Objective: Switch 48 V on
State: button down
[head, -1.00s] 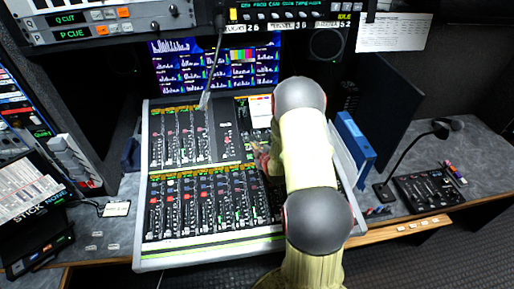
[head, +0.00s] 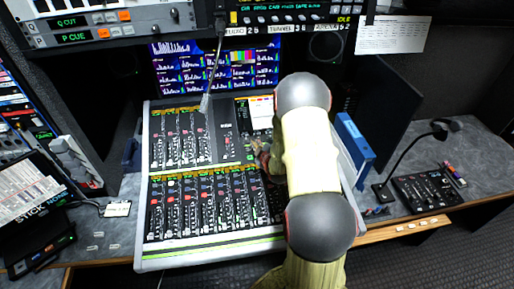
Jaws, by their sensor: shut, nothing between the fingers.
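The mixing console (head: 212,251) stands on the desk in the middle of the head view, with rows of channel strips, coloured buttons and faders. I cannot make out which control is the 48 V switch; the labels are too small to read. My gripper (head: 262,153) is shut and empty, over the right-centre part of the console, below its small screen (head: 261,113). It points left and is partly hidden by my arm. I cannot tell whether its tips touch the panel. My arm also covers the console's right side.
Screens with meters (head: 213,67) and a rack stand behind the console. A gooseneck microphone (head: 212,75) hangs in front of the screens. A blue binder (head: 355,142) stands at the console's right, and a small control box (head: 427,191) lies farther right.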

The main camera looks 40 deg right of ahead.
jog(key=r, duration=0.2)
jog(key=s+r+p, duration=0.1)
jog(key=shift+s+a, duration=0.1)
jog(key=shift+a, duration=0.3)
jog(key=shift+r, duration=0.1)
dwell(0.5)
jog(key=s+a+r+m+g+y+b, duration=0.2)
jog(key=s+a+r+m+g, duration=0.15)
jog(key=a+r, duration=1.45)
jog(key=s+a+r+g+y, duration=0.1)
jog(key=s+a, duration=0.4)
jog(key=s, duration=0.3)
jog(key=s+a+r+m+g+y+b, duration=0.1)
jog(key=s+a+r, duration=0.1)
jog(key=s+a, duration=0.4)
jog(key=s+a+r+m+g+y+b, duration=0.1)
jog(key=s+a, duration=0.5)
jog(key=s, duration=0.6)
jog(key=shift+a+r, duration=0.2)
jog(key=shift+r, duration=0.3)
